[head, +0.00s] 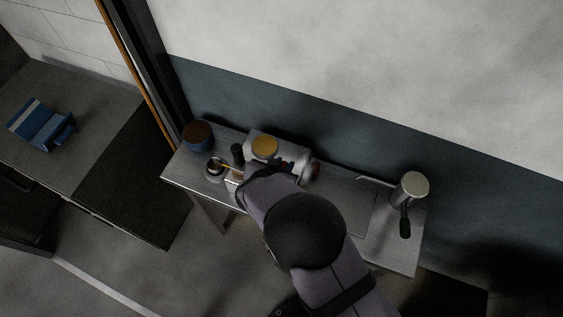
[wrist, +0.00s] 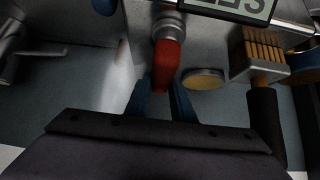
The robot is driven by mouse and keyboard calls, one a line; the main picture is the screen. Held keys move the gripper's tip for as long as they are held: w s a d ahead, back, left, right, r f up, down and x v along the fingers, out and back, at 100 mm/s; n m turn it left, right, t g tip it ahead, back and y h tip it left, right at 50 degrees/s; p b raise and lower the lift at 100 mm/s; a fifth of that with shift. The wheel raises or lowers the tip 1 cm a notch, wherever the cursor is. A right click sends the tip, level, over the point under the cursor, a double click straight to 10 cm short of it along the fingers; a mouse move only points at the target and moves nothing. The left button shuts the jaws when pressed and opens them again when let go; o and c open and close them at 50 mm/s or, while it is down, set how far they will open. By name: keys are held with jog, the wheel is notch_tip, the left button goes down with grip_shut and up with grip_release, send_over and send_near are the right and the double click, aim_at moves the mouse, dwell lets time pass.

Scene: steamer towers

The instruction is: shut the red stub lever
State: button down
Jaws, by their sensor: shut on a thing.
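The red stub lever (wrist: 168,62) sticks out from a round silver fitting (wrist: 168,25) on the pale metal machine in the wrist view. My gripper (wrist: 160,95) has its two blue fingers on either side of the lever's free end and is shut on it. Part of the lever's tip is between the fingers.
A blue part (wrist: 103,5) and a display (wrist: 240,6) sit near the lever. A golden-bristled brush (wrist: 262,45) is close on the right. On the bench, a blue pot with a brown top (head: 197,137) stands left and a silver cylinder (head: 411,188) right.

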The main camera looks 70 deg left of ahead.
dwell(0.4)
jog(key=c, duration=1.5)
grip_release()
jog(key=shift+b+v, duration=0.4)
jog(key=shift+v, duration=0.4)
jog(key=shift+b+v, duration=0.8)
jog(key=shift+v, duration=2.1)
